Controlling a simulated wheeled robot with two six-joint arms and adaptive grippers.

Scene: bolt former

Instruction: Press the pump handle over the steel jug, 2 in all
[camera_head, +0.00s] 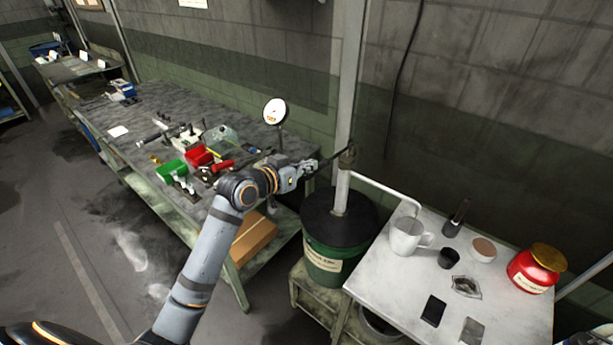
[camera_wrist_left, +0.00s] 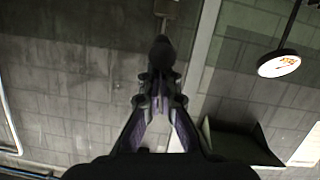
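The pump stands on a green drum (camera_head: 325,262) with a black lid, and its bent grey spout (camera_head: 385,190) ends over the steel jug (camera_head: 405,238). The jug stands upright at the left edge of the pale table. The dark pump handle (camera_head: 335,158) reaches left from the pump head. My left gripper (camera_head: 314,165) is at the handle's outer end. In the left wrist view, the left gripper (camera_wrist_left: 160,88) has its fingers drawn in on the dark handle (camera_wrist_left: 162,52), which runs away beyond the fingertips. The inside of the jug and my right gripper are not visible.
The pale table (camera_head: 385,285) also holds a black cup (camera_head: 448,258), a dark upright tool (camera_head: 457,217) and a red can (camera_head: 535,268). A long workbench (camera_head: 150,100) with red and green bins and a round dial (camera_head: 275,111) stands left of the drum. A wall is close behind.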

